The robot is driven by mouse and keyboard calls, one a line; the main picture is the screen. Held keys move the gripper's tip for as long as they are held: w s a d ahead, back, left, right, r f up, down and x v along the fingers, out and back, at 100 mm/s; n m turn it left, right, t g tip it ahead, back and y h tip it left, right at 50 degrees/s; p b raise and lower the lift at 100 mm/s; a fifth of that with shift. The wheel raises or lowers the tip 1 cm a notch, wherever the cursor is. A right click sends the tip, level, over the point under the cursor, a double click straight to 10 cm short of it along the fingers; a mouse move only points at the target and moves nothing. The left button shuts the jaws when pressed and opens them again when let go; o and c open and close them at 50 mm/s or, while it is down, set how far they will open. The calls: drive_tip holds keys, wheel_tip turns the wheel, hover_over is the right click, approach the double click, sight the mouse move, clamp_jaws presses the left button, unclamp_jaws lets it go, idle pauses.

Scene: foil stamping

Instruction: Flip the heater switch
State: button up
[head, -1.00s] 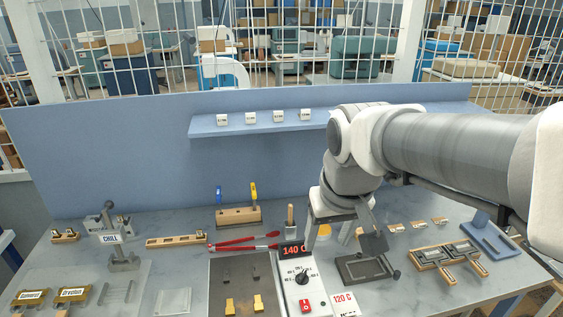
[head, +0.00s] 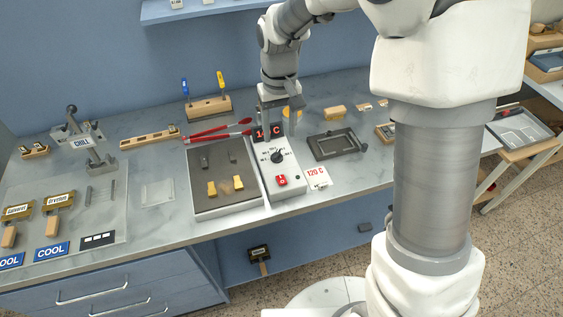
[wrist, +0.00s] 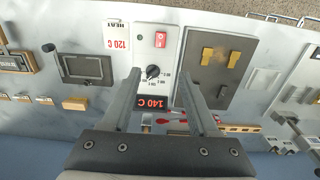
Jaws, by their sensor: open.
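The heater control box (head: 268,172) is white, with a red switch (head: 281,180) near its front end, a black knob (head: 277,156) and a red-lit display at the back reading 140 C in the wrist view (wrist: 151,103). The switch also shows in the wrist view (wrist: 160,40). My gripper (head: 279,122) is open and empty, above the back end of the box and partly over the display. In the wrist view its fingers (wrist: 160,78) straddle the knob and display in the picture, with the switch beyond the fingertips. I see no contact with the switch.
A grey hot plate (head: 232,208) with two yellow-handled pieces adjoins the box on the left. A 120 C card (head: 317,177) and a dark frame (head: 334,144) lie to the right.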

sight(280, 176)
wheel_tip(280, 176, down, 16)
drive_tip(key=shift+r+p, duration=0.2)
drive_tip(key=shift+p, duration=0.25)
clamp_jaws()
